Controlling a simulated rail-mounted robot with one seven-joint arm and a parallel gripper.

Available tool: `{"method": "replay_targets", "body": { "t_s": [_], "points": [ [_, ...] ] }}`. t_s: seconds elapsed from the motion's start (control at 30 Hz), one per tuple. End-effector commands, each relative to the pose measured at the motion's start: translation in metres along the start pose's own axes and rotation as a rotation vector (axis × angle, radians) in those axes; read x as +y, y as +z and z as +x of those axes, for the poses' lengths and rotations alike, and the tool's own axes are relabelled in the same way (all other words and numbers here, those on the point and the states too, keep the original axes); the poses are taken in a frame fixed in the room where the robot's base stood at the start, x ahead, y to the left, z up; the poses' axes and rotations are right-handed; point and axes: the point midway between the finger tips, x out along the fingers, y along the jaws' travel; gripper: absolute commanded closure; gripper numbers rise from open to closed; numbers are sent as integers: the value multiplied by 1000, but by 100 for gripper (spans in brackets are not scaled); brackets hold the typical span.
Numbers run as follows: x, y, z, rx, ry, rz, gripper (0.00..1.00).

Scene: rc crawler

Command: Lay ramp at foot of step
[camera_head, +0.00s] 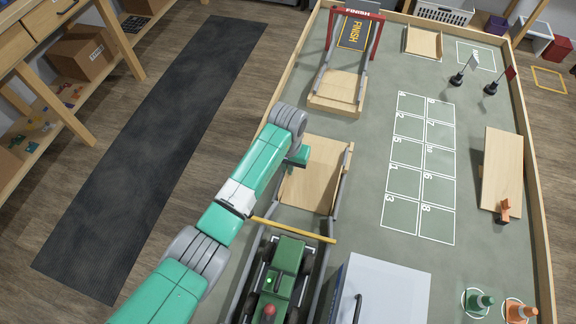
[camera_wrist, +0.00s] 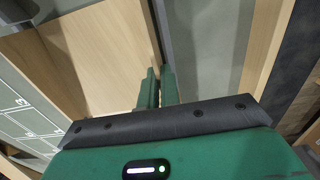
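A pale wooden ramp (camera_head: 318,178) with grey side rails lies slightly turned in the lane, between the crawler and the step. In the wrist view its wood face (camera_wrist: 95,55) fills the upper left. My gripper (camera_head: 298,157) is at the ramp's left edge. In the wrist view its two green fingers (camera_wrist: 158,88) are close together on either side of the grey rail and look shut on it; the contact itself is hard to see. The wooden step (camera_head: 333,103) stands beyond the ramp, a little apart from it, below the finish gate.
A green crawler (camera_head: 283,272) sits near me behind a yellow bar (camera_head: 293,230). A white box (camera_head: 385,292) stands to its right. A second wooden board (camera_head: 502,165), flags and cones are at the right. The numbered grid (camera_head: 420,170) is clear. A wooden wall edges the field.

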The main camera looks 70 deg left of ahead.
Motion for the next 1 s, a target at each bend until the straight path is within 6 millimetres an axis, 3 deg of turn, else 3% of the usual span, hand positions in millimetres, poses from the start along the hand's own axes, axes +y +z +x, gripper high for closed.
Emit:
{"method": "replay_targets", "body": {
  "t_s": [0.07,0.1,0.2,0.53,0.8,1.0],
  "points": [
    [0,0,3,0,0,0,100],
    [0,0,2,0,0,0,88],
    [0,0,2,0,0,0,74],
    [0,0,-7,1,0,1,74],
    [1,-1,-73,3,0,1,74],
    [1,0,-110,1,0,1,74]
  ]
}}
